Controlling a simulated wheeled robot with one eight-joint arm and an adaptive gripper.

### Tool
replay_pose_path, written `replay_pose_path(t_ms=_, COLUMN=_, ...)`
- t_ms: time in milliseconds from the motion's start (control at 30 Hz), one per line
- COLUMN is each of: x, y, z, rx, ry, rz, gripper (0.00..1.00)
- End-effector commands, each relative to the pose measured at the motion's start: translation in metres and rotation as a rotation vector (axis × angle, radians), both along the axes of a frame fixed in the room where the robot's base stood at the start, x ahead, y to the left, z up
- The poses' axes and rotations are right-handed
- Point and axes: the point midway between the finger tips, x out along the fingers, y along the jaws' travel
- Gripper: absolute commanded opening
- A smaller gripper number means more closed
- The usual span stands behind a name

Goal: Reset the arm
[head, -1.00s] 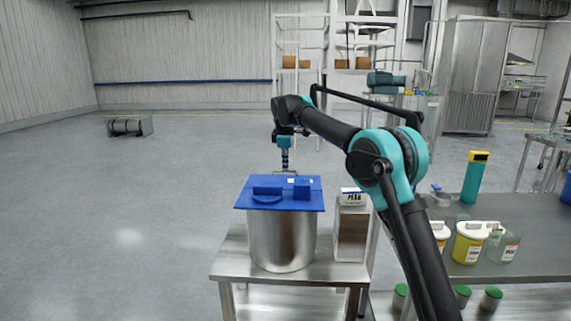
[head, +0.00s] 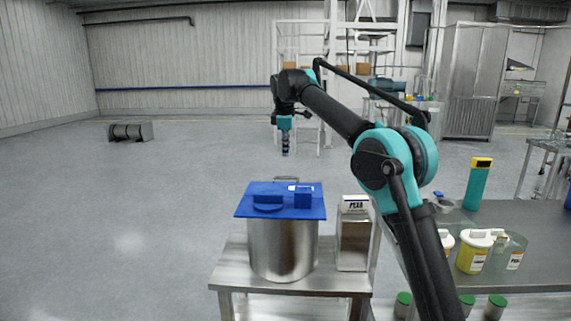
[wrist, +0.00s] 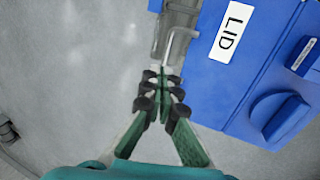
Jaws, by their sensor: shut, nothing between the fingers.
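My gripper (head: 285,152) hangs from my outstretched arm, pointing down above the far side of the blue lid (head: 250,213). In the wrist view my gripper (wrist: 161,78) has its fingertips together and nothing between them. The blue lid, marked LID, fills the right of the wrist view (wrist: 205,75) and lies flat on a steel pot (head: 283,250). In the head view there is a clear gap between fingertips and lid. A grey metal handle (wrist: 178,35) appears beyond the fingertips in the wrist view.
The pot stands on a steel table (head: 232,270) beside a steel box with a white labelled top (head: 355,204). At right, a bench (head: 535,230) holds a yellow container (head: 470,256) and a teal bottle with a yellow cap (head: 476,185). The floor at left is mostly open.

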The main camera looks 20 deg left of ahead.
Motion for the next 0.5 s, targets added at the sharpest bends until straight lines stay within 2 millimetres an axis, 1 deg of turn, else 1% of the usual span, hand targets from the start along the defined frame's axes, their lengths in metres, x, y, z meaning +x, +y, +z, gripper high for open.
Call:
replay_pose_path(t_ms=33, x=-0.002, y=0.000, z=0.010, rx=0.000, ry=0.000, rz=0.000, gripper=0.00)
replay_pose_path(t_ms=100, x=-0.004, y=-0.001, z=0.020, rx=0.000, ry=0.000, rz=0.001, gripper=0.00)
replay_pose_path(t_ms=233, x=-0.007, y=-0.001, z=0.034, rx=0.000, ry=0.000, rz=0.001, gripper=0.00)
replay_pose_path(t_ms=367, x=-0.008, y=-0.002, z=0.041, rx=0.001, ry=0.000, rz=-0.002, gripper=0.00)
replay_pose_path(t_ms=467, x=-0.003, y=-0.013, z=0.041, rx=0.014, ry=-0.002, rz=-0.036, gripper=0.00)
replay_pose_path(t_ms=500, x=0.000, y=-0.022, z=0.038, rx=0.024, ry=-0.004, rz=-0.064, gripper=0.00)
